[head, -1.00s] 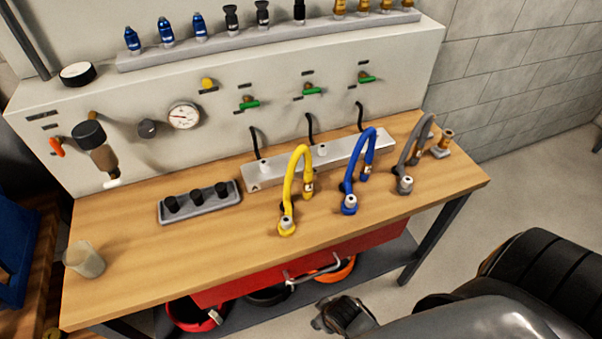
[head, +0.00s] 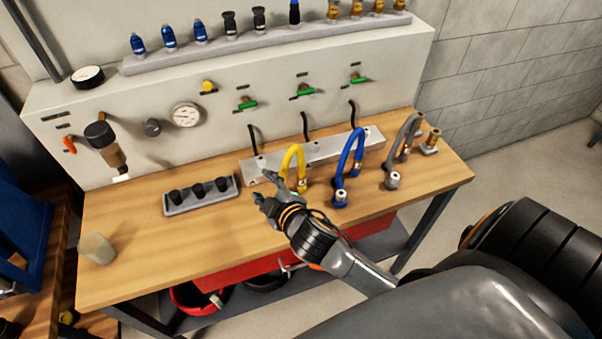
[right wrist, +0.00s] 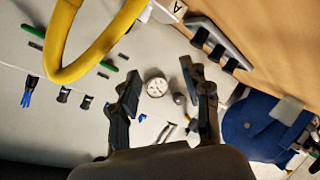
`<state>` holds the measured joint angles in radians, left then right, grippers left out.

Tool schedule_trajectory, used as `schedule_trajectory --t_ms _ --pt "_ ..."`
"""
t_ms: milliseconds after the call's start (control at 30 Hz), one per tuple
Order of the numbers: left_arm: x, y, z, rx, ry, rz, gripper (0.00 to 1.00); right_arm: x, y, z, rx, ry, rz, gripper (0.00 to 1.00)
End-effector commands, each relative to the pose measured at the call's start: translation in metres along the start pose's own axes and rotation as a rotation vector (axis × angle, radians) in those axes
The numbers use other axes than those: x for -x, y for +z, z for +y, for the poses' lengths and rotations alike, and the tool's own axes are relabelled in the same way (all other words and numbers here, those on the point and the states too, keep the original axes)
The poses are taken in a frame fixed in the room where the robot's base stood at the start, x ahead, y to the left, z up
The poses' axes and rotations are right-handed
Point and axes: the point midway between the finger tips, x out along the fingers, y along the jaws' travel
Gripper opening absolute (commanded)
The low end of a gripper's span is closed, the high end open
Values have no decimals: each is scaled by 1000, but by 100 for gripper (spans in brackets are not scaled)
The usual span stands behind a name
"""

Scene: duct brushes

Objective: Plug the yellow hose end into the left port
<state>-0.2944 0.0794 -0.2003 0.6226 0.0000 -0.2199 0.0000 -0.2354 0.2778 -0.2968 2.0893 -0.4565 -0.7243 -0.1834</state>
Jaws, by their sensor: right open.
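The yellow hose (head: 291,155) stands in an arch on the bench in front of the metal port block (head: 325,147). Its lower front part is hidden behind my right gripper (head: 278,187) in the head view. In the right wrist view the yellow hose (right wrist: 92,62) curves large across the upper left, outside the jaws. My right gripper (right wrist: 161,69) is open with nothing between its fingers. A corner of the port block, marked A (right wrist: 172,7), shows at the top there. The left part of the block is partly visible in the head view. My left gripper is not in view.
A blue hose (head: 350,160) and a grey hose (head: 405,140) stand to the right.

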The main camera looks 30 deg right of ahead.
Motion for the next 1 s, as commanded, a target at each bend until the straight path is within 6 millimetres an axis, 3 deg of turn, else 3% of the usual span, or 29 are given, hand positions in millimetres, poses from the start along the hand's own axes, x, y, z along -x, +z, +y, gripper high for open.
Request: schedule_trajectory --t_ms 100,300,400,533,667,767,867,1000 --pt "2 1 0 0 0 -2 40 -11 -49 27 181 106 179 47" --pt "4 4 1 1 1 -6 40 -8 -143 51 590 298 536 47" --pt "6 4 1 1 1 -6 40 4 -187 45 856 388 740 47" --pt "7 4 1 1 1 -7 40 18 -219 18 1219 467 992 47" --pt "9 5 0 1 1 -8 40 25 -216 -15 1598 485 1225 47" --pt "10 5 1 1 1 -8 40 20 -191 -35 1894 443 1389 47" --pt "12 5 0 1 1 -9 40 8 -149 -43 2186 336 1534 47" --pt "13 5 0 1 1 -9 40 -10 -82 -29 2508 99 1685 47"
